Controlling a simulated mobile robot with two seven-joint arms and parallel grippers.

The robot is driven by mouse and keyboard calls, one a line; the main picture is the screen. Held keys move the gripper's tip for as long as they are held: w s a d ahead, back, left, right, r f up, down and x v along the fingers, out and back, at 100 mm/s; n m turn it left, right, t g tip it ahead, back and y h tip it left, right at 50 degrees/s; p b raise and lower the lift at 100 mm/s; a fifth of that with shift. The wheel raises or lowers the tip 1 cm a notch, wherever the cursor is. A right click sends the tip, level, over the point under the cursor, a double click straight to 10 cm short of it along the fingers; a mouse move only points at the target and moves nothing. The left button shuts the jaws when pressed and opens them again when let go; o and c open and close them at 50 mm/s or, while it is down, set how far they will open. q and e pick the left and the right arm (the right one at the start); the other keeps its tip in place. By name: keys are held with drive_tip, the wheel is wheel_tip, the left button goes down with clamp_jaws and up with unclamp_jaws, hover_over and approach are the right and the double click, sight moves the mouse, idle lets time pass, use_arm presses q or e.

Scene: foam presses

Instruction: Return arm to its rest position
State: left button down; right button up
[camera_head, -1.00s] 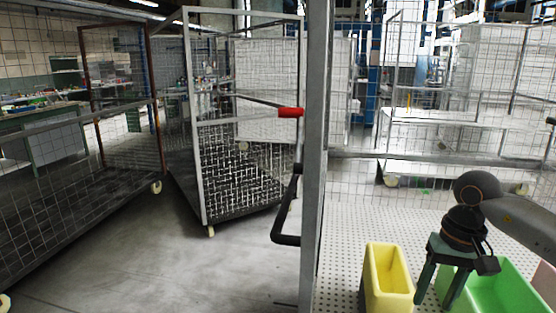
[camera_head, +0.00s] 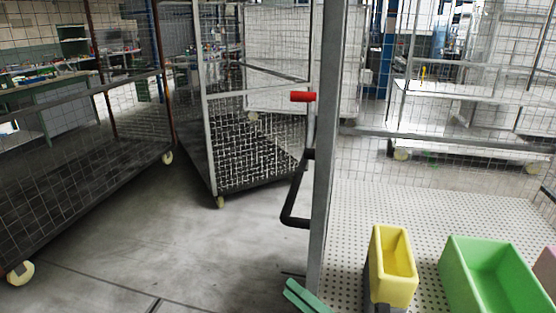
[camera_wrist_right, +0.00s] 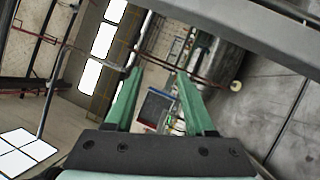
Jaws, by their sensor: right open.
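My right gripper (camera_head: 305,297) shows only as green finger parts at the bottom edge of the head view, left of the yellow bin. In the right wrist view, its two green fingers (camera_wrist_right: 158,75) stand apart with nothing between them. That view is tilted and shows windows, pipes and floor beyond the fingers. The rest of my right arm is mostly out of the head view. My left gripper is not in view.
A yellow bin (camera_head: 393,268) and a green bin (camera_head: 495,278) stand on the perforated white surface (camera_head: 400,208).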

drive_tip(key=s+d+f+m+t+h, duration=0.1)
drive_tip(key=d+f+m+h, duration=0.25)
drive_tip(key=m, duration=0.35)
drive_tip(key=d+f+m+t+h, duration=0.2)
drive_tip(key=f+m+h, duration=0.2)
drive_tip(key=m, duration=0.2)
drive_tip(key=s+d+f+m+g+h+p, duration=0.1)
drive_tip(key=s+d+f+m+g+h, duration=0.2)
drive_tip(key=s+f+m, duration=0.5)
drive_tip(key=s+d+f+m+g+h+p, duration=0.1)
drive_tip(key=s+d+f+m+g+h, duration=0.2)
drive_tip(key=s+f+m, duration=0.4)
wheel_tip(320, 180, down, 3)
drive_tip(key=shift+s+d+r+m+g, duration=0.15)
drive_tip(key=shift+s+d+m+g, duration=0.3)
drive_tip(key=shift+d, duration=0.4)
drive_tip(key=shift+h, duration=0.25)
